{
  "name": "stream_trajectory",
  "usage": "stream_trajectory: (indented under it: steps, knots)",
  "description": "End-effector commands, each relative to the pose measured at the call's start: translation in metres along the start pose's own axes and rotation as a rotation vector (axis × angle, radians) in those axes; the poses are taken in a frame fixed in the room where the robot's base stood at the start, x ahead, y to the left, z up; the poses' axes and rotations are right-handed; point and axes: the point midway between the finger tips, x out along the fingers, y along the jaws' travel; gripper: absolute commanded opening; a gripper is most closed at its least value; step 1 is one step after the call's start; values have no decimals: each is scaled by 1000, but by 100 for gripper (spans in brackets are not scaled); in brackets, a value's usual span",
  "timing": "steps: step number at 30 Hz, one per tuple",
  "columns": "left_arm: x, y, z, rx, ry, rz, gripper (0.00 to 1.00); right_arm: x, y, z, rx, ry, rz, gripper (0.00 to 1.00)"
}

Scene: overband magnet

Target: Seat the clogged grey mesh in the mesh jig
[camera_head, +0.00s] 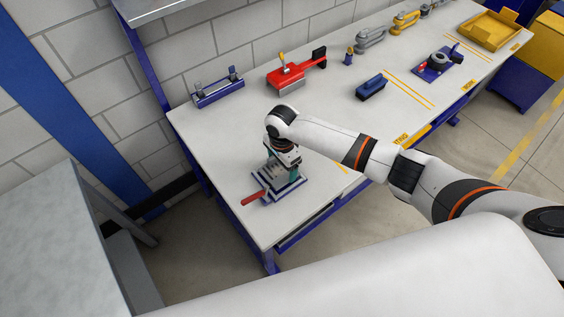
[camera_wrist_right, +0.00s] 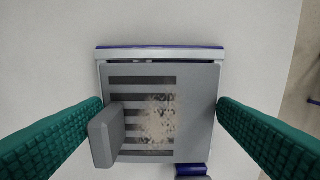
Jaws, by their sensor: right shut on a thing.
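The clogged grey mesh (camera_wrist_right: 190,118) is a grey plate with dark slots, a brown speckled patch and a raised grey tab at its left. My right gripper (camera_wrist_right: 160,106) has its green fingers against the plate's left and right edges and is shut on it. The mesh jig (camera_head: 264,188), a blue and pale base with a red handle (camera_head: 252,198), lies under the gripper at the table's near left end. Its blue and silver edge (camera_wrist_right: 160,51) shows beyond the plate in the wrist view. The plate hides most of the jig, so I cannot tell if it is seated. My left gripper is out of view.
On the table, a blue clamp fixture (camera_head: 218,90), a red tool (camera_head: 287,75) and a blue block (camera_head: 370,88) stand farther back. A blue jig with a dark ring (camera_head: 437,64) and a yellow tray (camera_head: 490,32) are at the far right. The surface around the mesh jig is clear.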

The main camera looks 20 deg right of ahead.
Motion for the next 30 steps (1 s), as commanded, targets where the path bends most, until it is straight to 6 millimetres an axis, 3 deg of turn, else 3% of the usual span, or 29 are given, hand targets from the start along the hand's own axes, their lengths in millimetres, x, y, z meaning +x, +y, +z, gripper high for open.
stream_trajectory:
  steps: [30]
  knots:
    - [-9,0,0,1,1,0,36,0,0,-1,-1,1,0,59]
